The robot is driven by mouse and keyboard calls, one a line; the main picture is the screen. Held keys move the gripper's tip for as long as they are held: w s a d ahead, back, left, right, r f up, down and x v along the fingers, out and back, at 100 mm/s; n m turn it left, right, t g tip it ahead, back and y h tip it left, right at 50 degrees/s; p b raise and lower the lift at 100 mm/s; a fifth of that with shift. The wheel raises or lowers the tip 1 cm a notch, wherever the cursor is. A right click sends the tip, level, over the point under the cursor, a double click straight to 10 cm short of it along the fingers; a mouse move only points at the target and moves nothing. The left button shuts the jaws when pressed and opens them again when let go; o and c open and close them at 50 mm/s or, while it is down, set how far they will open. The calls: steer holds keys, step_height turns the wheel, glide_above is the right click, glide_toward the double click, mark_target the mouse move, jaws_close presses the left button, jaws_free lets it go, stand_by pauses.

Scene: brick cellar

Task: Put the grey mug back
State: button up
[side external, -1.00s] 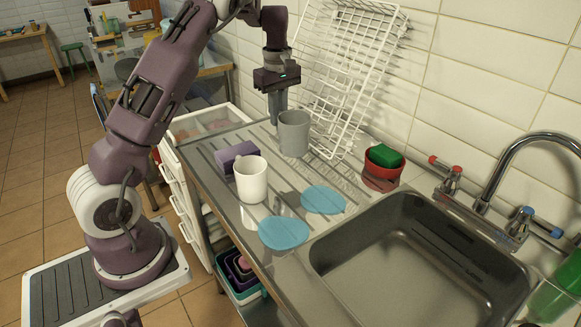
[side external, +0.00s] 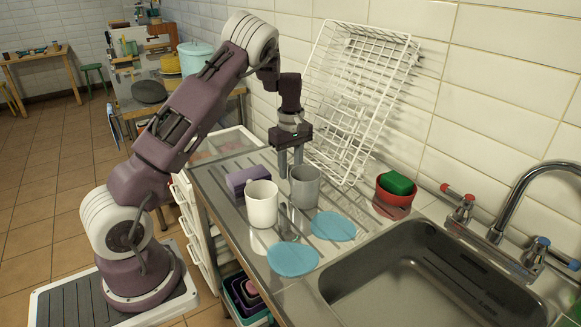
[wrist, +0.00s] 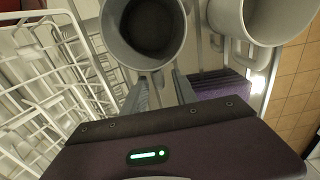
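The grey mug (side external: 306,187) is upright on the ribbed drainboard, just behind and to the right of the white mug (side external: 261,204). My gripper (side external: 291,163) points down at the far side of the grey mug. Its two fingers are apart, with a gap between them. In the wrist view the fingers (wrist: 160,88) reach to the near rim of the grey mug (wrist: 145,28), whose dark inside faces the camera. Whether its handle lies between the fingers is hard to tell. The white mug (wrist: 252,18) is at the upper right there.
A white wire rack (side external: 355,95) leans on the wall behind the gripper. A purple block (side external: 246,180) lies left of the mugs. Two blue discs (side external: 292,259) (side external: 333,226) lie in front. A red bowl (side external: 391,201) with a green sponge (side external: 397,183) stands near the sink (side external: 425,280).

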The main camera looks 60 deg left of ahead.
step_height(320, 180, up, 12)
steer(key=r, duration=0.1)
steer(key=s+d+r+m+t+h, duration=0.1)
steer(key=s+d+r+m+t, duration=0.1)
steer(key=s+d+r+m, duration=0.55)
steer(key=s+d+r+m+t, duration=0.2)
steer(key=s+d+r+m, duration=0.2)
steer(key=s+d, duration=0.7)
steer(key=s+d+f+m+t, duration=0.1)
steer(key=s+d+f+m, duration=0.2)
steer(key=s+d+m, duration=0.3)
steer(key=s, duration=0.3)
steer(key=shift+s+f+t+y, duration=0.25)
steer(key=shift+f+t+y, duration=0.05)
steer(key=shift+f+y, duration=0.1)
